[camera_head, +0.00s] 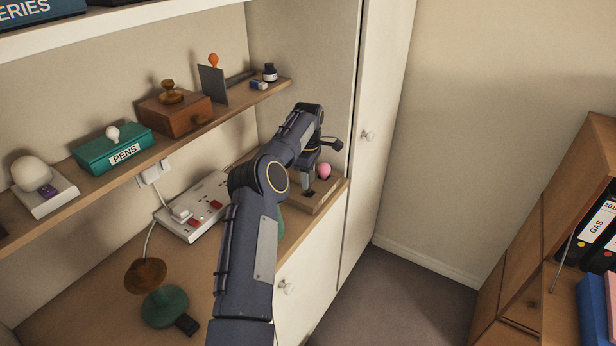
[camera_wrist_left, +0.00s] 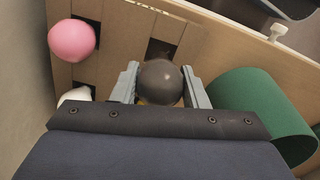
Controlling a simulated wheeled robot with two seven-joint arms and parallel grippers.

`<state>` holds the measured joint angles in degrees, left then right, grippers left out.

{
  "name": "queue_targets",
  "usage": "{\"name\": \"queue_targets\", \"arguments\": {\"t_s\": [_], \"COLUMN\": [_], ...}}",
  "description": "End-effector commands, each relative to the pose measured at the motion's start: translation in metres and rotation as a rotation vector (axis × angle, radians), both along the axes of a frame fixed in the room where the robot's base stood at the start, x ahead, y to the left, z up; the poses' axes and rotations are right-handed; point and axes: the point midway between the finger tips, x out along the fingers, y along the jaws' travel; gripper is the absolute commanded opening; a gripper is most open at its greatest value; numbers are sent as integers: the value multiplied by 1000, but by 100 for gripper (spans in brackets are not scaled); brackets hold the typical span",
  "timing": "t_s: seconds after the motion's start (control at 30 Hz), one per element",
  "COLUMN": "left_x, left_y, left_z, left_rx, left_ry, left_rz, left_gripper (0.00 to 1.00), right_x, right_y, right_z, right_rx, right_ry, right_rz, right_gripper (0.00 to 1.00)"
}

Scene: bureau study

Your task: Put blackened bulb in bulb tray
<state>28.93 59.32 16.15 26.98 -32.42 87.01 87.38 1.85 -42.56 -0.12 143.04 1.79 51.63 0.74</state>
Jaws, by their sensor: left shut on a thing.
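My left gripper (camera_wrist_left: 160,90) is shut on the blackened bulb (camera_wrist_left: 161,80), a dark round bulb that shows between its fingers in the left wrist view. The bulb tray (camera_wrist_left: 120,45) is a brown box with square holes, below and beyond the bulb. A pink bulb (camera_wrist_left: 72,40) sits in one hole and a white bulb (camera_wrist_left: 76,96) is partly hidden by my gripper. An open square hole (camera_wrist_left: 161,50) lies just beyond the dark bulb. In the head view my left gripper (camera_head: 308,182) is over the tray (camera_head: 322,197), beside the pink bulb (camera_head: 324,171). My right gripper is not in view.
A green curved object (camera_wrist_left: 262,105) stands right of the gripper in the wrist view. In the head view, a power strip (camera_head: 195,208) and a green lamp base (camera_head: 165,306) are on the desk. A shelf (camera_head: 150,155) above holds a green pens box (camera_head: 112,148).

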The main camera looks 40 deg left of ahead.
Motion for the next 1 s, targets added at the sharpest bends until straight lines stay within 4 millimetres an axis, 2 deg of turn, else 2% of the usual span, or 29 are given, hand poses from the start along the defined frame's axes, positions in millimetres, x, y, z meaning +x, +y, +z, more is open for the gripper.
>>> {"name": "queue_targets", "arguments": {"t_s": [1.0], "left_x": [0], "left_y": [0], "left_z": [-16], "left_rx": [0], "left_ry": [1], "left_rz": [0], "left_gripper": [20], "right_x": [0], "right_y": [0], "right_z": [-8], "right_rx": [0], "right_ry": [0], "right_rz": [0], "right_gripper": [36]}}
